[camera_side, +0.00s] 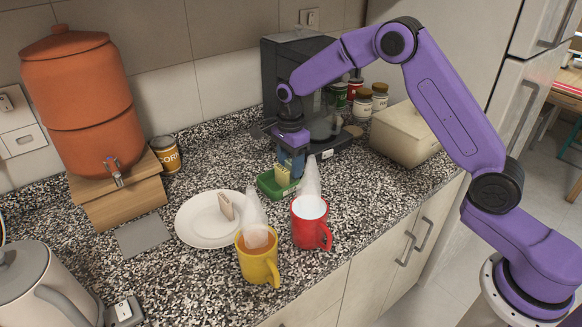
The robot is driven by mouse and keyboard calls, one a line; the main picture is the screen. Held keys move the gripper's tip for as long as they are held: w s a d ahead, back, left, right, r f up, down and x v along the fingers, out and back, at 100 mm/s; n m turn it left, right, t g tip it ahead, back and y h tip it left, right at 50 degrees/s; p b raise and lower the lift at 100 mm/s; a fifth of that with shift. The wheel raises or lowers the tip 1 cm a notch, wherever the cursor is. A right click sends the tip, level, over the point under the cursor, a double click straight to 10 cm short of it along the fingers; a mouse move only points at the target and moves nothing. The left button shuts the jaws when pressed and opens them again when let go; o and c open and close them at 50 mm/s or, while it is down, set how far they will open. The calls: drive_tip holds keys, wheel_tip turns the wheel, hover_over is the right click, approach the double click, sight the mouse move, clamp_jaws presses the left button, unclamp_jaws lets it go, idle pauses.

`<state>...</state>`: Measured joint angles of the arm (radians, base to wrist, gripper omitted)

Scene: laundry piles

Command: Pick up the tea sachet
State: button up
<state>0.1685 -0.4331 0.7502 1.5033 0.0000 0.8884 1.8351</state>
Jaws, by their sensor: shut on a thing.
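A red mug (311,232) and a yellow mug (259,267), with steam above them, stand in front of the tray. A black coffee machine (285,75) stands close behind my gripper. A cream box (404,138) and several jars are to the right.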

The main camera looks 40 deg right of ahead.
sight(290, 164)
drive_tip(key=shift+r, duration=0.45)
wheel_tip(290, 164, up, 2)
drive_tip(key=shift+r, duration=0.1)
drive_tip(key=s+d+r, duration=0.2)
drive_tip(key=s+r, duration=0.8)
drive_tip(key=s, duration=0.3)
drive_tip(key=s+a+r, duration=0.1)
drive_tip(key=s+a, duration=0.1)
drive_tip(key=a, duration=0.4)
drive_tip(key=s+a+r, duration=0.2)
drive_tip(key=s+a, duration=0.1)
drive_tip(key=a, duration=0.2)
drive_tip(key=f, duration=1)
drive_tip(key=shift+w+a+f, duration=0.1)
drive_tip(key=shift+w+f, duration=0.1)
drive_tip(key=shift+w, duration=0.05)
drive_tip(key=shift+f, duration=0.1)
drive_tip(key=shift+s+f, duration=0.1)
idle(3.5)
